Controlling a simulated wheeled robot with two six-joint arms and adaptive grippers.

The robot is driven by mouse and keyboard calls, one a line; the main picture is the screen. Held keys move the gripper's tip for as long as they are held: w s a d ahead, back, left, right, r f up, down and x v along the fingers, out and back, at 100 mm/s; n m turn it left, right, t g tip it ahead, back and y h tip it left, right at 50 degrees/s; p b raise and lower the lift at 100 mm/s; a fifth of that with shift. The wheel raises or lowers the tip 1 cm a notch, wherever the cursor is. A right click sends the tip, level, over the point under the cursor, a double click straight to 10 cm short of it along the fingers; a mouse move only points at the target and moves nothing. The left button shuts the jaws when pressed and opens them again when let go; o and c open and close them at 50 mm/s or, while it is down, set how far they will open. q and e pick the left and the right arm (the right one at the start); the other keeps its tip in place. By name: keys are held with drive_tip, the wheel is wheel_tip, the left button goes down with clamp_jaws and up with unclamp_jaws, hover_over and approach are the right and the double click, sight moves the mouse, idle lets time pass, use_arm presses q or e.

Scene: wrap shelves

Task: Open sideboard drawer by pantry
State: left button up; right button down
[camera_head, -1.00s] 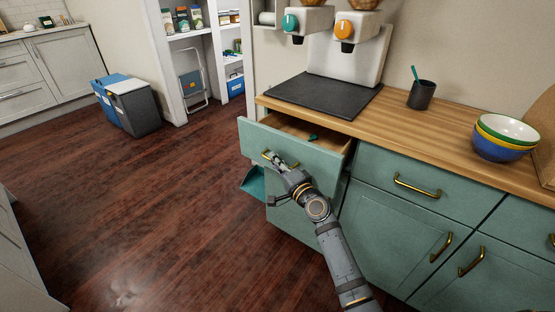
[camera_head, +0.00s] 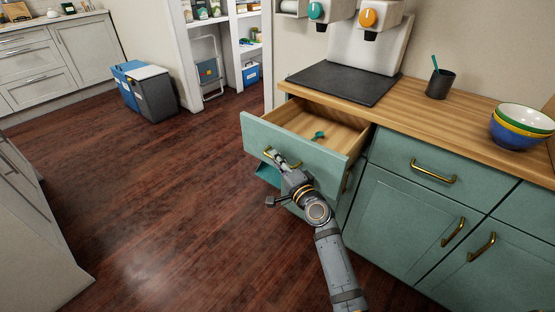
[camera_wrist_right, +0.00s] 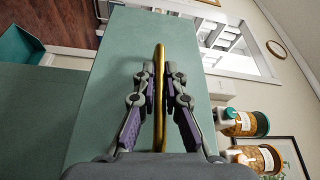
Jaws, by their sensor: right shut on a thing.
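The green sideboard drawer (camera_head: 310,147) nearest the pantry is pulled well out, and its wooden inside shows with a small teal scoop-like item (camera_head: 319,135) in it. My right gripper (camera_head: 277,160) is shut on the brass handle (camera_head: 268,153) on the drawer front. In the right wrist view the brass handle (camera_wrist_right: 160,85) runs between the two fingers of the gripper (camera_wrist_right: 160,75). The pantry (camera_head: 225,50) stands open behind, at the top. My left gripper is not in view.
The wooden counter (camera_head: 430,120) holds a black mat (camera_head: 345,84), a dark cup (camera_head: 440,84) and stacked bowls (camera_head: 521,127). A teal bin-like object (camera_head: 268,174) is below the drawer. Floor (camera_head: 150,200) to the left is clear.

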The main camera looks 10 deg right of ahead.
drive_tip(key=c, duration=1.5)
unclamp_jaws()
drive_tip(key=shift+o, duration=0.4)
drive_tip(key=shift+s+d, duration=0.1)
drive_tip(key=v, duration=1.1)
drive_tip(key=shift+s, duration=0.45)
drive_tip(key=shift+d+f, duration=0.1)
drive_tip(key=shift+f, duration=0.05)
